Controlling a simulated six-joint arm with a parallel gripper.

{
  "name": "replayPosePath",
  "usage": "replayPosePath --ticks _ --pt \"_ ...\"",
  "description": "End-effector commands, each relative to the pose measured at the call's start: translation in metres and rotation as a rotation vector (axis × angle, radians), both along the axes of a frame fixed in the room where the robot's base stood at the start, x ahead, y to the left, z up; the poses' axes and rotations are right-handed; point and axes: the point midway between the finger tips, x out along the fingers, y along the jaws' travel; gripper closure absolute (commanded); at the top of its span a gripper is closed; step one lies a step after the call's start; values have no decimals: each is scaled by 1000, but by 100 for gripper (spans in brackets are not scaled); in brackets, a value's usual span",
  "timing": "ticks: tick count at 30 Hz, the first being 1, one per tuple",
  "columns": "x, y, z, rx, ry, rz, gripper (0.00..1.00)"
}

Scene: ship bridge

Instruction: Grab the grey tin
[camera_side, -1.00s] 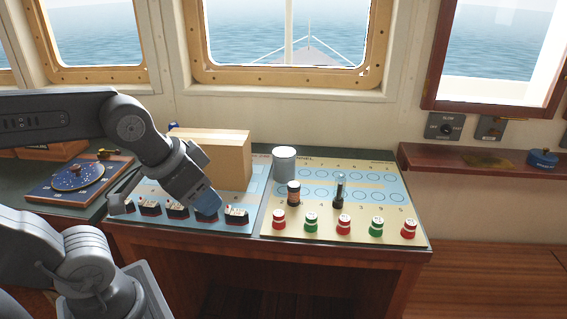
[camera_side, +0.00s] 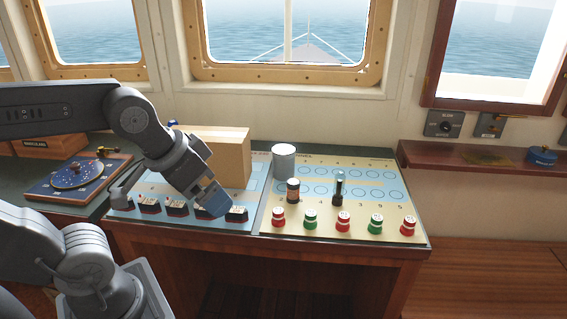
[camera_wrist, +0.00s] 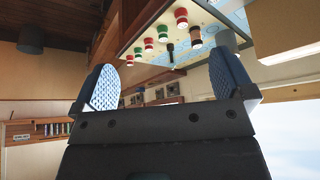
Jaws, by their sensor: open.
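The grey tin (camera_side: 283,162) stands upright on the channel-marked board, at its back left corner, beside the cardboard box. In the wrist view a grey cylinder that looks like the tin (camera_wrist: 227,40) shows behind the right finger, partly covered by it. My gripper (camera_side: 215,204) is left of the tin and nearer the camera, over the row of small ship models. In the wrist view my gripper (camera_wrist: 165,85) has its two blue ribbed fingers wide apart with nothing between them.
A cardboard box (camera_side: 236,158) stands just left of the tin. A small dark jar (camera_side: 293,190) and a black torch-like item (camera_side: 339,188) stand in front and to the right. Several red and green pieces (camera_side: 343,221) line the front edge. A dial board (camera_side: 77,176) lies far left.

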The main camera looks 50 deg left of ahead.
Motion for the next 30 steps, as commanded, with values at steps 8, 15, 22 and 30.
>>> replayPosePath --ticks 8,15,22,30 --pt "83 27 38 -47 84 324 0" --pt "178 65 45 -70 133 702 0" --pt "262 110 18 -71 129 1075 0" --pt "315 147 -20 -64 89 1367 0"
